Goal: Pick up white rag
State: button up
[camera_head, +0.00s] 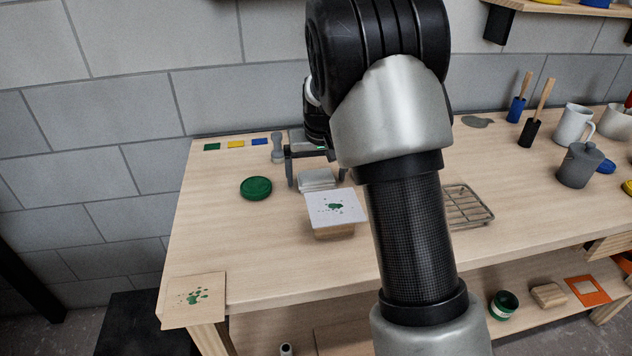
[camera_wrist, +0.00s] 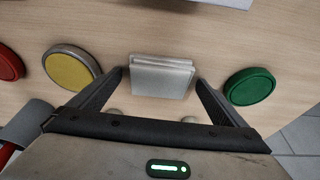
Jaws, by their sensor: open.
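The white rag (camera_head: 318,180) is a folded, flat, pale square lying on the wooden bench. In the wrist view the rag (camera_wrist: 162,80) lies between my two finger tips, with its folded layers showing along the far edge. My gripper (camera_head: 312,176) is open over it, one finger on each side. In the wrist view my gripper (camera_wrist: 160,80) shows a narrow gap between each finger and the rag. I cannot tell how high the tips are above the bench. My arm hides part of the gripper in the head view.
A green lid (camera_head: 256,188) lies left of the rag. A paint-spotted white card (camera_head: 335,207) on a wooden block stands just in front. A grey-handled stamp (camera_head: 277,148) is behind. In the wrist view, a yellow tin (camera_wrist: 71,67) is close by. A wire rack (camera_head: 466,205) lies right of my arm.

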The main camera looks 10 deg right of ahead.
aim_at(317, 177)
jog(key=c, duration=1.1)
notch_tip(317, 177, up, 10)
jog(key=shift+r+p, duration=0.1)
jog(key=shift+p, duration=0.8)
jog(key=o, duration=0.4)
jog(key=c, duration=0.3)
jog(key=d+p, duration=1)
jog(key=d, duration=0.5)
jog(key=shift+s+a+f+b+x, duration=0.1)
jog(key=shift+s+b+x, duration=0.1)
jog(key=shift+b+x, duration=0.7)
jog(key=shift+s+a+f+b+x, duration=0.1)
jog(key=shift+s+b+x, duration=0.2)
jog(key=shift+x, duration=1.05)
jog(key=shift+s+a+b+x, duration=0.15)
jog(key=shift+b+x, duration=0.55)
jog(key=shift+x, duration=0.45)
